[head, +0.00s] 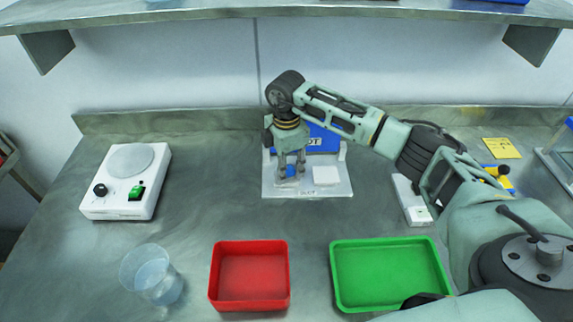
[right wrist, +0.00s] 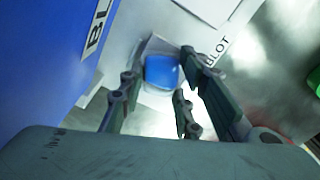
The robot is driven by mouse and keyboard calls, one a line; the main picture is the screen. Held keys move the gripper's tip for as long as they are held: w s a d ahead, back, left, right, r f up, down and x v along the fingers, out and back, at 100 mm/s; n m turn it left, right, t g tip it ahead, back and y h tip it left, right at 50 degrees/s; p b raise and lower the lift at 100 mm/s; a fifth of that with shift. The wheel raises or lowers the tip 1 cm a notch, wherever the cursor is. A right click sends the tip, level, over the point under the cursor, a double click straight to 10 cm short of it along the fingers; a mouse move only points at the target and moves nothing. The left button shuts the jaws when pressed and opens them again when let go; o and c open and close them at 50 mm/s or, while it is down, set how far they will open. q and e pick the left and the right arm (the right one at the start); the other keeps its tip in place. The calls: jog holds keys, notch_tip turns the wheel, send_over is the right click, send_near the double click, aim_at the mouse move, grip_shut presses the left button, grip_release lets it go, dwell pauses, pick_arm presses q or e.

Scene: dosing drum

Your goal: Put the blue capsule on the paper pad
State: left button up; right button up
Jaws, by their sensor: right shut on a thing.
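The blue capsule (right wrist: 161,72) shows between the fingertips of my right gripper (head: 290,168) in the right wrist view. The gripper points down over the left part of a pale blot stand and is shut on the capsule. In the head view the fingers mostly hide the capsule (head: 291,171). A white paper pad (head: 326,175) lies on the stand, just right of the gripper. Another pale square (head: 287,183) shows directly under the fingers. I cannot tell whether the capsule touches it. My left gripper is not in view.
A blue box (head: 322,138) with lettering stands behind the pads. A white device (head: 127,180) with a knob and green switch is at left. A clear cup (head: 153,273), red tray (head: 249,308) and green tray (head: 388,306) stand in front. Bare bench lies left of the stand.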

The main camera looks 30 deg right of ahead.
jog(key=shift+f, duration=0.1)
jog(key=o, duration=0.9)
jog(key=shift+r, duration=0.3)
notch_tip(320, 180, up, 12)
jog(key=b, duration=0.3)
jog(key=shift+f, duration=0.1)
